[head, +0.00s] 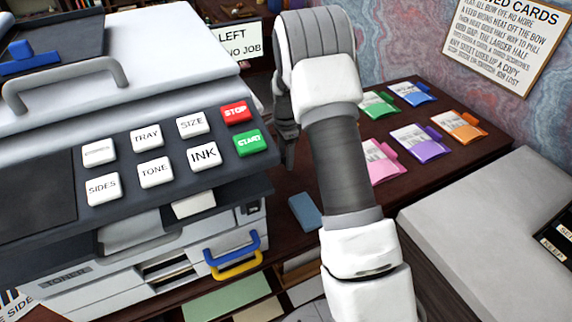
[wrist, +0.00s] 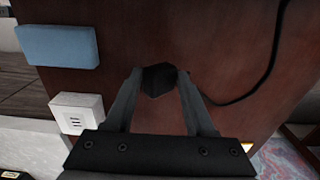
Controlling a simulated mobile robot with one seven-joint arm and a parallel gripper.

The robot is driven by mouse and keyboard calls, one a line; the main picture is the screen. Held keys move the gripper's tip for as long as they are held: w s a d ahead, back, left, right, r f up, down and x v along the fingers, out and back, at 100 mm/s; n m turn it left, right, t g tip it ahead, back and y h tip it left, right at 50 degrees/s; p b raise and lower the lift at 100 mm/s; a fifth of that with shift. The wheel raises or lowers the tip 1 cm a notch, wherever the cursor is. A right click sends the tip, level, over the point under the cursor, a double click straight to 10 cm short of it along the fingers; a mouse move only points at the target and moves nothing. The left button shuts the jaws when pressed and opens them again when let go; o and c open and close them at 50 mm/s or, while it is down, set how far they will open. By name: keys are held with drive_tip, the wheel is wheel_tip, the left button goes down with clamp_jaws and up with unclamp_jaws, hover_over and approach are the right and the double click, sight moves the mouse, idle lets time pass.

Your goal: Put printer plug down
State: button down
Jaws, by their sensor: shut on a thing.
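The black printer plug (wrist: 158,80) sits between the two fingertips of my gripper (wrist: 161,77) in the wrist view. The fingers are shut on its sides. Its black cord (wrist: 262,85) curves off to the right and up over the dark red-brown desk surface (wrist: 200,35). I cannot tell whether the plug touches the surface or hangs just above it. In the head view my arm hides the plug.
A white socket-like box (wrist: 77,113) with dark slots is left of the plug. A blue block (wrist: 57,45) lies beyond it, and also shows in the head view (head: 305,211). The printer (head: 130,190) stands left; colored card packs (head: 417,142) lie at the right.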

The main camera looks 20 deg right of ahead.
sight(286, 175)
drive_tip(key=shift+f, duration=1.7)
drive_tip(key=shift+f+b, duration=0.55)
drive_tip(key=shift+f, duration=0.05)
drive_tip(key=shift+c, duration=1.2)
unclamp_jaws()
drive_tip(key=shift+r+p, duration=0.5)
drive_tip(key=shift+r, duration=0.1)
wheel_tip(286, 175, up, 12)
drive_tip(key=shift+r+p, duration=0.1)
drive_tip(key=shift+p, duration=0.35)
drive_tip(key=shift+s, duration=0.15)
